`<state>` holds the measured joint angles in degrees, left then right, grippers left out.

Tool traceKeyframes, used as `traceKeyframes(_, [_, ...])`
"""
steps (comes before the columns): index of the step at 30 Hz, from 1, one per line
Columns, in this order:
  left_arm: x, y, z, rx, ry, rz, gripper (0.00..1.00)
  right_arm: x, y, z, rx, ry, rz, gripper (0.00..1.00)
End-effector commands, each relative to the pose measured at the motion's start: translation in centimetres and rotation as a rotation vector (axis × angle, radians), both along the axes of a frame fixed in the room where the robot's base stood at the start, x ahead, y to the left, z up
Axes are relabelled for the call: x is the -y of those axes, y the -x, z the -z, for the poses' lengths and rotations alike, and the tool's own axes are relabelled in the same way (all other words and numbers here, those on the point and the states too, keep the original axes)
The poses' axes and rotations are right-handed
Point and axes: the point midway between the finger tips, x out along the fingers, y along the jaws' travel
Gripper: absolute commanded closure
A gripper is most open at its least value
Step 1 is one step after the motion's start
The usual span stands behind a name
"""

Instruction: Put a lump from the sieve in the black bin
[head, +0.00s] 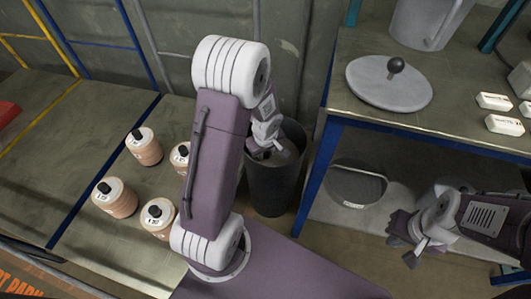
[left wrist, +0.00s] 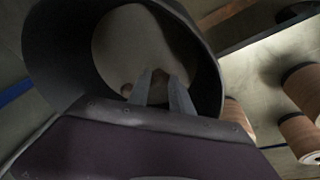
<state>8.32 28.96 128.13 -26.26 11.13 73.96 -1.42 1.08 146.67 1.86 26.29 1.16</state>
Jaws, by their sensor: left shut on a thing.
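The black bin (head: 270,192) stands on the floor between the two benches. My left gripper (head: 262,153) points down at its mouth. In the left wrist view, the bin's dark wall (left wrist: 60,60) surrounds a pale bottom, and my left fingers (left wrist: 160,82) are over the opening, nearly together. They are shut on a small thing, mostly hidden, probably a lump. A small brown spot (left wrist: 127,90) shows just left of the fingertips. A dark round mesh-like pan (head: 357,184), possibly the sieve, sits under the right bench.
Several tan flap-disc stacks (head: 144,147) with black knobs stand on the left bench. The right bench (head: 450,115) holds a grey lid (head: 390,83), a grey pot (head: 428,20) and small white boxes (head: 504,125). Its blue leg (head: 318,180) is close beside the bin.

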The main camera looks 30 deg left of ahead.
Motion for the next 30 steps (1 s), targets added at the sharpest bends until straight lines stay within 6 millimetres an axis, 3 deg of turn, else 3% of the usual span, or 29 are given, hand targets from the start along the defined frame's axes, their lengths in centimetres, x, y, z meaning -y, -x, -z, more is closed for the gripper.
traceKeyframes(10, [0.0,0.0,0.6,0.0,0.0,0.0,1.0,0.0,0.0,0.8,0.0,0.0,0.0,1.0])
traceKeyframes(11, [0.0,0.0,0.6,0.0,0.0,0.0,0.69,0.0,0.0,0.8,0.0,0.0,0.0,1.0])
traceKeyframes(12, [0.0,0.0,0.6,0.0,0.0,0.0,0.58,0.0,0.0,0.8,0.0,0.0,0.0,1.0])
traceKeyframes(13, [0.0,0.0,0.6,0.0,0.0,0.0,0.53,0.0,0.0,0.8,0.0,0.0,0.0,1.0])
traceKeyframes(23, [0.0,0.0,0.2,0.0,0.0,0.0,0.53,0.0,0.0,0.4,0.0,0.0,0.0,1.0])
traceKeyframes(26, [0.0,0.0,-1.3,0.0,0.0,0.0,0.53,0.0,0.0,-1.4,0.0,0.0,0.0,1.0])
traceKeyframes(30, [0.4,0.7,-5.2,0.004,-0.001,-0.001,0.53,0.0,0.0,-3.9,0.0,0.0,0.0,1.0])
